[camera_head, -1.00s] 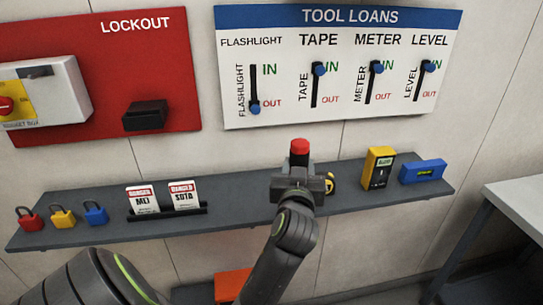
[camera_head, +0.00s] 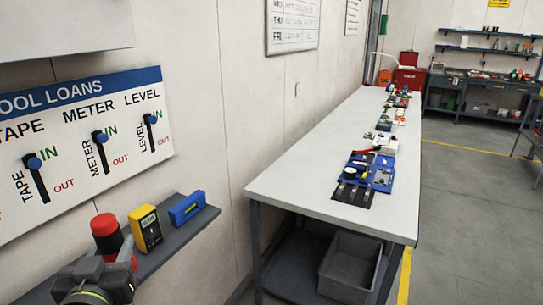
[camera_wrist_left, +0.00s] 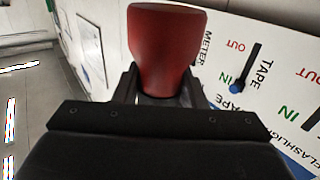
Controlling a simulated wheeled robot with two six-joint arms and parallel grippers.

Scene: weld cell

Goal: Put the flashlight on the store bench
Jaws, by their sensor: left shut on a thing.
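The flashlight shows as a red-headed piece (camera_head: 106,232) at the lower left of the head view. My left gripper (camera_head: 112,255) is shut on it, with the red end standing up out of the jaws. In the left wrist view the red flashlight (camera_wrist_left: 165,50) rises between the fingers of the gripper (camera_wrist_left: 160,92); its lower part is hidden. A long white-topped bench (camera_head: 290,165) runs away along the wall, to the right of the gripper and apart from it. I cannot tell whether this or the dark far bench (camera_head: 480,78) is the store bench. My right gripper is not in view.
The grey wall shelf (camera_head: 175,238) holds a yellow meter (camera_head: 146,228) and a blue level (camera_head: 187,208) close to the gripper. Blue mats and tools line the white bench's right side; its near left top is bare. A grey bin (camera_head: 348,268) sits underneath.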

